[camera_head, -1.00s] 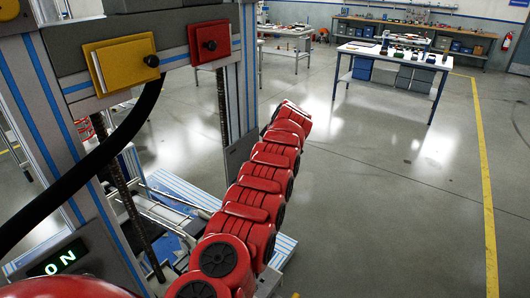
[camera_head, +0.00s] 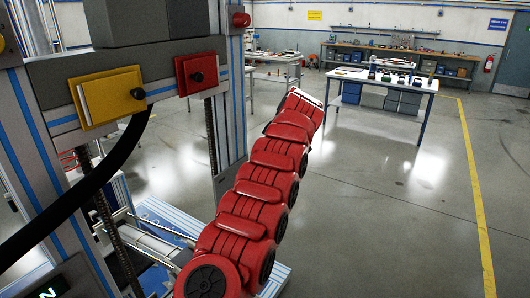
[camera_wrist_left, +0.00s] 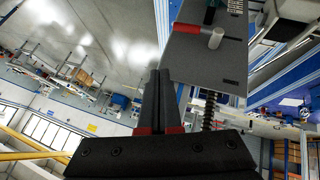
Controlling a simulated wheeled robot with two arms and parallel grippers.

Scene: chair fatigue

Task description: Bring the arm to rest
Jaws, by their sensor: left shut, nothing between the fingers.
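My red segmented arm (camera_head: 262,195) reaches forward from the bottom of the head view, just right of the test machine. Its far end (camera_head: 304,104) is raised over open floor, and no gripper fingers show there. In the left wrist view my left gripper (camera_wrist_left: 158,74) has its two dark fingers together, with nothing between them. My right gripper is in neither view.
The machine frame (camera_head: 229,100) stands close on the left, with a yellow box (camera_head: 108,97), a red box (camera_head: 196,72) and a black hose (camera_head: 75,205). A white table (camera_head: 385,78) with items stands further back. The floor (camera_head: 375,200) on the right is clear.

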